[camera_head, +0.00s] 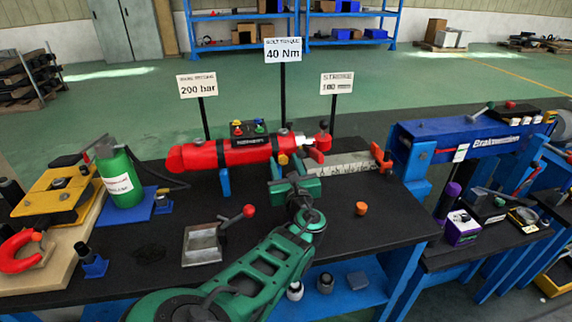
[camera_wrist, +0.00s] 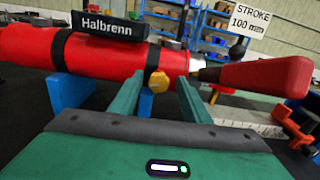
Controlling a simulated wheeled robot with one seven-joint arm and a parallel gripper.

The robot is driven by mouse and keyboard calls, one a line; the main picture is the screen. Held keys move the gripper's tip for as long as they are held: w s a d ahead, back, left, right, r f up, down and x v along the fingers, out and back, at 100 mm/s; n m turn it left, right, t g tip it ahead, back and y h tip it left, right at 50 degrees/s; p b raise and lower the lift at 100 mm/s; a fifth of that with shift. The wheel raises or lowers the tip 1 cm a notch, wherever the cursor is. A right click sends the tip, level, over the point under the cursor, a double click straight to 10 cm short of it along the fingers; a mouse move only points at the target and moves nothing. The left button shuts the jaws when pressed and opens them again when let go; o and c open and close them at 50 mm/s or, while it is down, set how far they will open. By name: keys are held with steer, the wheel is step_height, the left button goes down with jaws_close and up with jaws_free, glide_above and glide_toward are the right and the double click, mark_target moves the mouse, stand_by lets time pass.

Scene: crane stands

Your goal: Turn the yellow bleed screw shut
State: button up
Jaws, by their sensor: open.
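The yellow bleed screw (camera_wrist: 158,82) is a small round yellow knob on the near side of the red cylinder (camera_wrist: 110,60), below the black Halbrenn plate. In the head view the screw (camera_head: 283,159) shows low on the cylinder, near its right end. My green gripper (camera_head: 285,168) is open in front of the cylinder. In the wrist view its two fingers stand left and right of the screw, which appears in the gap between them. I cannot tell whether the fingertips reach it. No contact shows.
A red handle (camera_wrist: 265,76) with a dark shaft lies just right of my right finger in the wrist view. A blue support (camera_wrist: 70,92) is at left. In the head view a red-knobbed lever (camera_head: 248,211) and an orange cap (camera_head: 361,208) stand on the black bench (camera_head: 370,240).

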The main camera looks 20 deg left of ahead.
steer(key=c, duration=1)
steer(key=shift+c, duration=0.2)
steer(key=m, duration=0.4)
steer(key=shift+w+d+m, duration=0.1)
steer(key=shift+d+m, duration=0.05)
steer(key=shift+m, duration=0.15)
steer(key=m, duration=0.3)
steer(key=shift+m, duration=0.4)
steer(key=m, duration=0.6)
steer(key=shift+d+f, duration=0.1)
steer(key=m, duration=0.6)
steer(key=shift+f+m, duration=0.15)
steer(key=shift+m, duration=0.55)
